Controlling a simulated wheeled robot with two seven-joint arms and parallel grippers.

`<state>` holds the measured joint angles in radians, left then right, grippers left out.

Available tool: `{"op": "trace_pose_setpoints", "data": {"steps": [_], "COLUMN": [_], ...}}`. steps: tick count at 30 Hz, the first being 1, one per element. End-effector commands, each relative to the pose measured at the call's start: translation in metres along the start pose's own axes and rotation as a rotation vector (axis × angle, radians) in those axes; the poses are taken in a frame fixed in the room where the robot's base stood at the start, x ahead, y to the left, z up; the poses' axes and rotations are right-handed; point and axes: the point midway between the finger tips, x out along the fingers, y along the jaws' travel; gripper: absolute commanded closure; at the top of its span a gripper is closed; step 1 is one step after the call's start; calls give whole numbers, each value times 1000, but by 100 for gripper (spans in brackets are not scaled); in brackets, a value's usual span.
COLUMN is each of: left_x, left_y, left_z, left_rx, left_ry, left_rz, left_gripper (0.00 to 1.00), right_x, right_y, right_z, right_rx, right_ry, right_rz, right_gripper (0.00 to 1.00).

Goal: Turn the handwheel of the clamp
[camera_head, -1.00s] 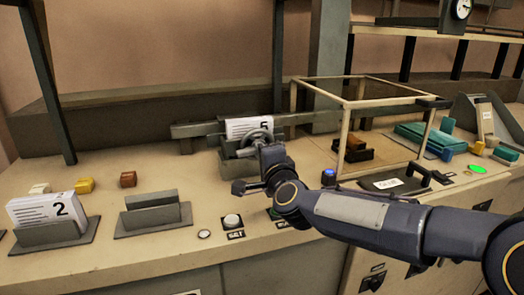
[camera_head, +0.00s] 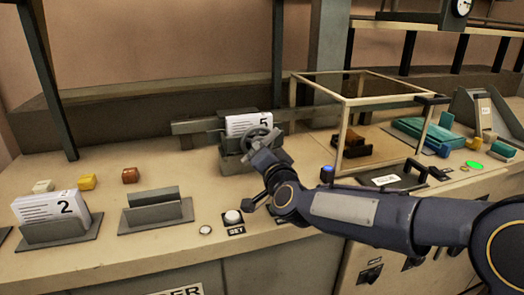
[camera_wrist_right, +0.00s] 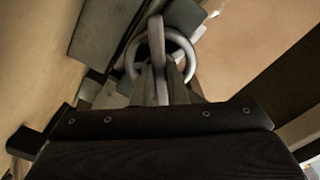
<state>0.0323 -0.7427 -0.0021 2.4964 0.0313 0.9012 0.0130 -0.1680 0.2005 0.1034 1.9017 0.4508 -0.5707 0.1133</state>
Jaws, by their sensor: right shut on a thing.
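The clamp (camera_head: 226,152) stands on the bench in the head view, with a white card marked 5 (camera_head: 247,122) held upright in it. The grey round handwheel (camera_head: 254,132) is on the clamp's front. My right gripper (camera_head: 264,155) reaches it from the front right. In the right wrist view, the gripper's fingers (camera_wrist_right: 160,75) are shut on the handwheel (camera_wrist_right: 189,52), with the ring around the fingertips. The gripper hides part of the wheel. My left gripper is not in view.
A card marked 2 (camera_head: 56,208) stands in a holder at the left, beside an empty-looking holder (camera_head: 154,211). A framed glass box (camera_head: 346,125) stands close right of the clamp.

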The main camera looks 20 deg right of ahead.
Motion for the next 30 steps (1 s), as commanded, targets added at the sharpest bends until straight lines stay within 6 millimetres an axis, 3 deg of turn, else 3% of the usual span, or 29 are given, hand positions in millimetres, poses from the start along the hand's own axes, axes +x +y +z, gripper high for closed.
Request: {"op": "trace_pose_setpoints", "data": {"steps": [13, 14, 18, 26, 30], "left_x": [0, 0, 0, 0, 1], "left_y": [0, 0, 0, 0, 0], "left_z": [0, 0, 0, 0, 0], "left_rx": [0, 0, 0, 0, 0], "left_ry": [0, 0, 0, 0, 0], "left_rz": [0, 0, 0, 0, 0], "left_gripper": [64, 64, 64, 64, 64], "right_x": [0, 0, 0, 0, -9], "right_y": [1, 1, 1, 0, 0], "right_z": [2, 2, 1, 0, 0], "right_rx": [-14, -14, -13, -11, -10], "right_ry": [-4, -4, -3, -1, 0], "right_rz": [2, 2, 1, 0, -1], "right_gripper": [100, 85, 66, 65, 65]}}
